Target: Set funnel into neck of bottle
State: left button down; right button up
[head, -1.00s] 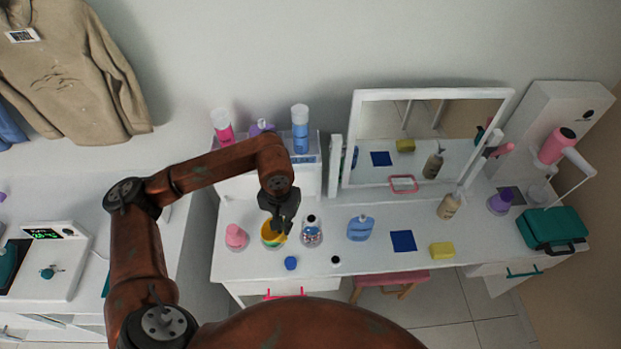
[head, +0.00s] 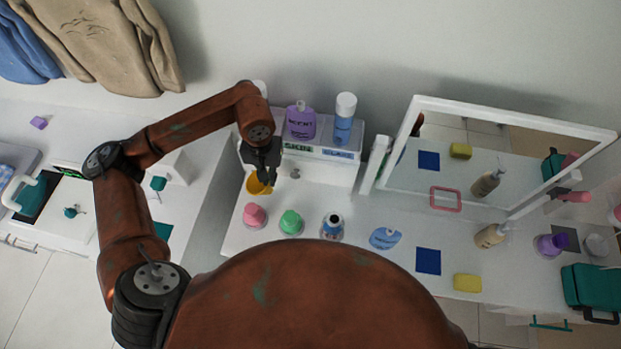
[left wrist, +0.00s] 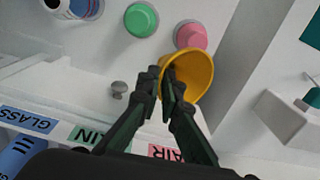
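A yellow funnel (head: 256,187) hangs from my left gripper (head: 262,172) at the left end of the white dressing table. In the left wrist view the funnel (left wrist: 203,72) shows its wide mouth, and the left gripper's fingers (left wrist: 164,82) close on its near wall. A bottle (head: 332,230) with a dark-ringed top stands upright to the right and nearer the front, apart from the funnel; it is cut by the left wrist view's top edge (left wrist: 78,8). A pink container (head: 254,216) and a green one (head: 290,222) stand between. My right gripper is not in view.
A labelled white shelf holds a purple bottle (head: 301,122) and a blue bottle (head: 343,120) behind. A mirror (head: 605,136) stands to the right. My own arm hides the front edge.

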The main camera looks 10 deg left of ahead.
pick_arm(q)
jog(key=s+d+r+n+h+p, duration=0.1)
jog(key=d+n+p, duration=0.4)
jog(key=n, duration=1.1)
jog(key=s+d+r+n+h+p, duration=0.1)
jog(key=d+n+h+p, duration=0.3)
jog(key=d+n, duration=0.7)
jog(key=s+n+p, duration=0.1)
jog(key=n+p, duration=0.1)
jog(key=n, duration=0.4)
jog(key=shift+r+n, duration=0.2)
jog(key=shift+n, duration=0.1)
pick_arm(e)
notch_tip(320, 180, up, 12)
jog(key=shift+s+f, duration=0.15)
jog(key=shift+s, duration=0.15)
pick_arm(q)
jog(key=shift+d, duration=0.1)
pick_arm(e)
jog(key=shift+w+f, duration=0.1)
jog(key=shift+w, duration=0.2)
pick_arm(q)
jog(key=shift+f+b, duration=2.3)
jog(key=shift+f, duration=0.6)
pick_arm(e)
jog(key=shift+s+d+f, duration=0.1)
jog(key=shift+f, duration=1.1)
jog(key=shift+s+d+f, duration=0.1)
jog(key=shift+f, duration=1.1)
